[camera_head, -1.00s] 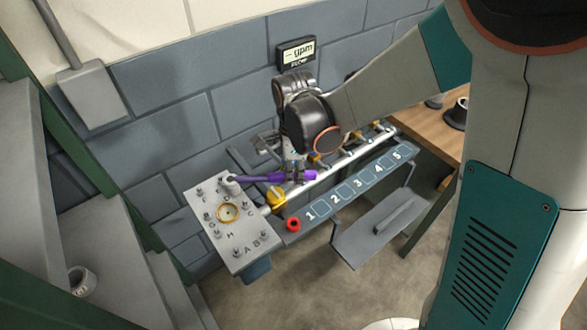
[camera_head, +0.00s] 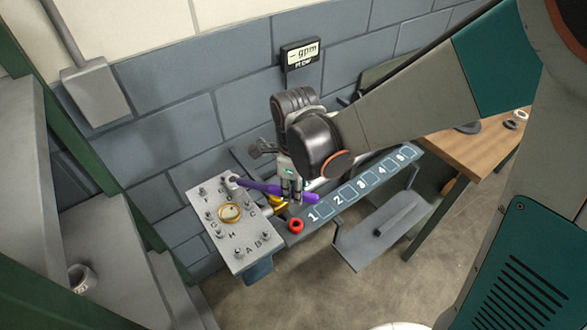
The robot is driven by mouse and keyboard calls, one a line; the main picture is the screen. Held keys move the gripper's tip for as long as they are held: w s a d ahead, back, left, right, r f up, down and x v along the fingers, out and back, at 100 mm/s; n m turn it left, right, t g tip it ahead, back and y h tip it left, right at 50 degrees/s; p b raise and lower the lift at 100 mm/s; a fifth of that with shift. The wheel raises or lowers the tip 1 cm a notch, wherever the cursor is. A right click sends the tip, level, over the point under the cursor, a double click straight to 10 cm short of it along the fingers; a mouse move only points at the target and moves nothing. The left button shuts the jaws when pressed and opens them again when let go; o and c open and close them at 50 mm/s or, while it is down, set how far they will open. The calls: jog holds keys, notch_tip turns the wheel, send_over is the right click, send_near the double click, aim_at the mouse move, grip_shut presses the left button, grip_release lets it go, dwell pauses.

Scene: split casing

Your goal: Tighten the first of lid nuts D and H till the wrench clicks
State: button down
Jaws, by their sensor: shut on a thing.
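The casing lid (camera_head: 242,257) is a grey plate with lettered nuts around a gold ring (camera_head: 230,212). The purple wrench (camera_head: 256,186) lies across the lid's upper right edge. Its grey head (camera_head: 233,180) is at the nut by the letter D, and hides that nut; I cannot tell how fully it is seated. My gripper (camera_head: 290,194) points down and is shut on the wrench handle, near its right end. The letter H (camera_head: 231,235) shows lower on the lid, clear of the wrench; which nut it marks is hard to tell.
A red ring-shaped part (camera_head: 296,226) and a yellow part (camera_head: 277,203) sit beside the lid, close under the handle. A numbered rail (camera_head: 347,193) runs right. A flow display (camera_head: 300,54) hangs on the wall. A wooden bench (camera_head: 480,150) stands at right.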

jog(key=shift+w, duration=0.25)
jog(key=shift+r+p, duration=1.6)
jog(key=shift+r, duration=0.95)
jog(key=c, duration=2.1)
grip_release()
grip_shut()
